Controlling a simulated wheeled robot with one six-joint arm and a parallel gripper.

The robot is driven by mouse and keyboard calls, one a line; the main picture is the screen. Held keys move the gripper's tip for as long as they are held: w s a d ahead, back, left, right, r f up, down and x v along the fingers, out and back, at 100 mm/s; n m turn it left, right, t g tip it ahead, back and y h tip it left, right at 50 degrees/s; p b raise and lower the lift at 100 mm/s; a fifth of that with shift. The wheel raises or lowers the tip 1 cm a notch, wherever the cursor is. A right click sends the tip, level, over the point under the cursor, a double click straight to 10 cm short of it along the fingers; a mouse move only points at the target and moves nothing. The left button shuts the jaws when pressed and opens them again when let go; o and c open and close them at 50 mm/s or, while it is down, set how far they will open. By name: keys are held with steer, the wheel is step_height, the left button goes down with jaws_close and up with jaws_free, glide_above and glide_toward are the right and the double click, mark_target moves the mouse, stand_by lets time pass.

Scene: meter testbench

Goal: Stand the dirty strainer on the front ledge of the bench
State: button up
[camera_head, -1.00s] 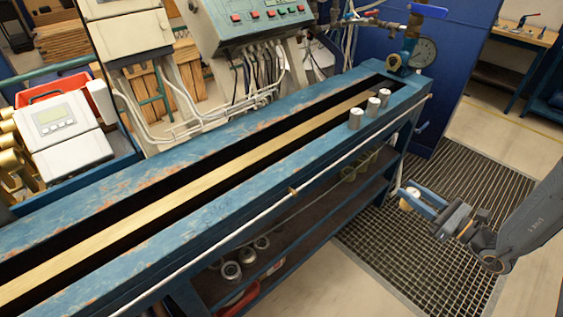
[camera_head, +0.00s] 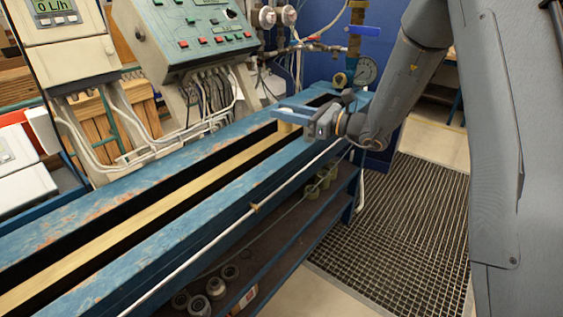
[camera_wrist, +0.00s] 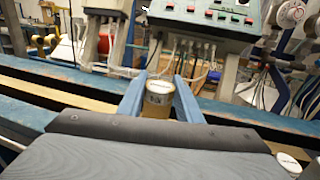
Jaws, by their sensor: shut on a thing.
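My gripper (camera_head: 292,112) is shut on the dirty strainer (camera_wrist: 158,98), a yellow-brown cylinder with a pale labelled top. In the wrist view it stands upright between the two blue fingers. In the head view only a small tan part of the strainer (camera_head: 286,127) shows below the fingers, at the far part of the bench. The front ledge (camera_head: 215,195) is the worn blue strip along the near side of the bench. I cannot tell whether the strainer touches the bench. A pale round top (camera_wrist: 288,161) shows at the lower right of the wrist view.
A pressure gauge (camera_head: 366,70) and valve stand at the bench's far end. A grey-green control panel (camera_head: 205,38) is behind the bench. A dark slot with a brass strip (camera_head: 150,215) runs along it. The near stretch of ledge is clear. Several metal parts sit on the lower shelf.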

steer(key=shift+a+r, duration=0.35)
steer(key=shift+a, duration=0.05)
steer(key=shift+a+f, duration=0.1)
steer(key=shift+f, duration=0.2)
step_height(320, 180, down, 9)
steer(key=shift+r+p, duration=0.1)
steer(key=shift+p, duration=0.9)
steer(key=shift+f, duration=0.25)
steer(key=o, duration=1.1)
